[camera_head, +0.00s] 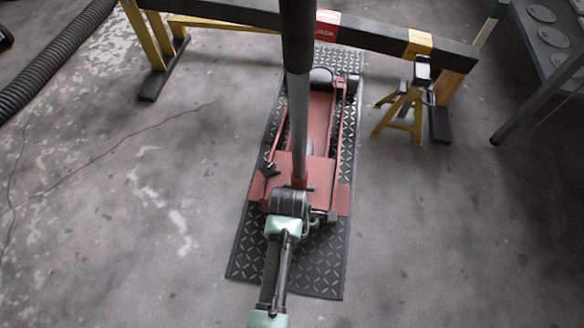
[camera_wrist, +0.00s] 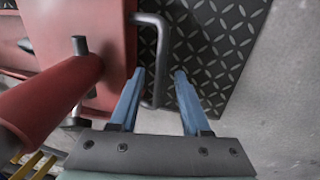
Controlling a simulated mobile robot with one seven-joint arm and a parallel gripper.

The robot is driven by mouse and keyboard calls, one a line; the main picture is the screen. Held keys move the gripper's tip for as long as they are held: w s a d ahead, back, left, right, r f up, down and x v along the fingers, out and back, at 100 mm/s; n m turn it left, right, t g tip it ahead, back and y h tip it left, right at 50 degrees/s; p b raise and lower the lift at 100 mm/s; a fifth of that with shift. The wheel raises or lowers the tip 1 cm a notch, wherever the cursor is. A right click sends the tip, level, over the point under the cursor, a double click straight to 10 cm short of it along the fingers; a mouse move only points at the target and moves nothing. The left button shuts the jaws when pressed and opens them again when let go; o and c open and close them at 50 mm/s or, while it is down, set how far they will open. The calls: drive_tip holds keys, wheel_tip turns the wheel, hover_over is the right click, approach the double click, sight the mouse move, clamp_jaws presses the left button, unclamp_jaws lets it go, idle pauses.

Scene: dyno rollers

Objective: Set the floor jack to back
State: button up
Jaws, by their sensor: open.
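The red floor jack (camera_head: 322,130) lies on a black diamond-plate mat (camera_head: 250,262). Its long handle (camera_head: 298,110) rises toward the head camera, with a black upper grip. In the wrist view, the jack's red body (camera_wrist: 85,20) and red handle socket (camera_wrist: 45,108) fill the left side. A grey bent rod (camera_wrist: 162,60) stands out beside the red body. My gripper (camera_wrist: 160,72) is open, and the rod appears between its two blue fingers, with no clear contact. In the head view, my gripper is at the jack's near end, its fingertips hidden by my wrist.
A dark beam (camera_head: 370,38) on yellow legs crosses behind the jack, with a red label and a yellow band. A yellow jack stand (camera_head: 402,110) is to the right. A ribbed black hose (camera_head: 55,55) lies at upper left. The concrete floor on both sides of the mat is mostly clear.

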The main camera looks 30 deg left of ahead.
clamp_jaws()
idle(1.4)
